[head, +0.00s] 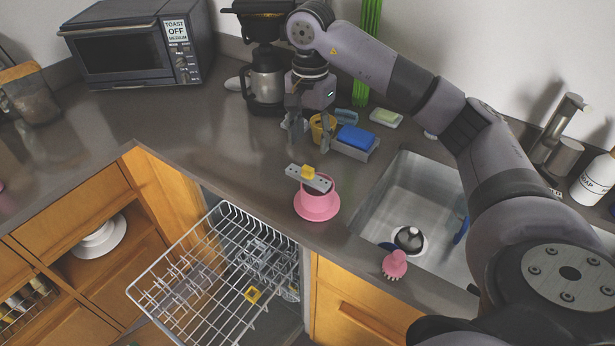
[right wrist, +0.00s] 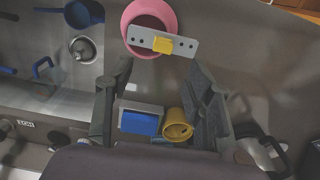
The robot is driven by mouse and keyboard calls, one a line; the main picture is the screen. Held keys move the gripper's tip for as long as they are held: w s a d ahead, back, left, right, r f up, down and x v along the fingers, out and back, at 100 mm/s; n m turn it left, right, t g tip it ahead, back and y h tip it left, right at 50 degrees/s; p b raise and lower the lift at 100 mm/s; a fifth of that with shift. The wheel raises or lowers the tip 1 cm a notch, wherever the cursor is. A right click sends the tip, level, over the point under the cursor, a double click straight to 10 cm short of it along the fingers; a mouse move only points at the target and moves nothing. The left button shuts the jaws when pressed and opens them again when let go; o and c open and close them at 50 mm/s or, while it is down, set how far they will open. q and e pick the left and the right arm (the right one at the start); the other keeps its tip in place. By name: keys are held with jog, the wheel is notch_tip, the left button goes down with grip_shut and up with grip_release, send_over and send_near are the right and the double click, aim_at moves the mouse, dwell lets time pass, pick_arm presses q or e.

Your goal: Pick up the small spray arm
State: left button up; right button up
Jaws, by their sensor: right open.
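The small spray arm (head: 295,172) is a flat grey bar with holes and a yellow hub at its middle. It lies across the top of a pink cup (head: 318,203), which stands on the counter left of the sink. In the right wrist view the spray arm (right wrist: 184,48) lies across the pink cup (right wrist: 150,14), beyond the fingertips. My right gripper (head: 308,140) is open and empty, above the counter and behind the spray arm, apart from it. My left gripper is in neither view.
A blue sponge in a grey holder (head: 356,137) and a yellow cup (head: 322,128) stand close behind the right gripper. The sink (head: 400,185) is at right, with a pink brush (head: 395,265) at its front edge. The dishwasher rack (head: 190,270) is pulled out below. Counter at left is clear.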

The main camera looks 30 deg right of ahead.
aim_at(308, 168)
notch_tip(308, 168, down, 4)
jog(key=shift+r+p, duration=0.2)
jog(key=shift+p, duration=0.2)
jog(key=shift+f+p, duration=0.3)
jog(key=f+p, duration=0.1)
jog(key=f, duration=0.2)
jog(key=shift+w+a+f+p, duration=0.15)
jog(key=shift+a+f+p, duration=0.05)
jog(key=shift+f+p, duration=0.2)
jog(key=shift+f, duration=0.4)
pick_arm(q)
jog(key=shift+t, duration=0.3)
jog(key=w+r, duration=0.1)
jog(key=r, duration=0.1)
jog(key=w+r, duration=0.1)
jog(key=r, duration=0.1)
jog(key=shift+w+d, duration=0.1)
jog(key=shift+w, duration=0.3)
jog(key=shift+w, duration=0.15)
pick_arm(e)
jog(key=c, duration=0.4)
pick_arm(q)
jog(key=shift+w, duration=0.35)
pick_arm(e)
grip_shut()
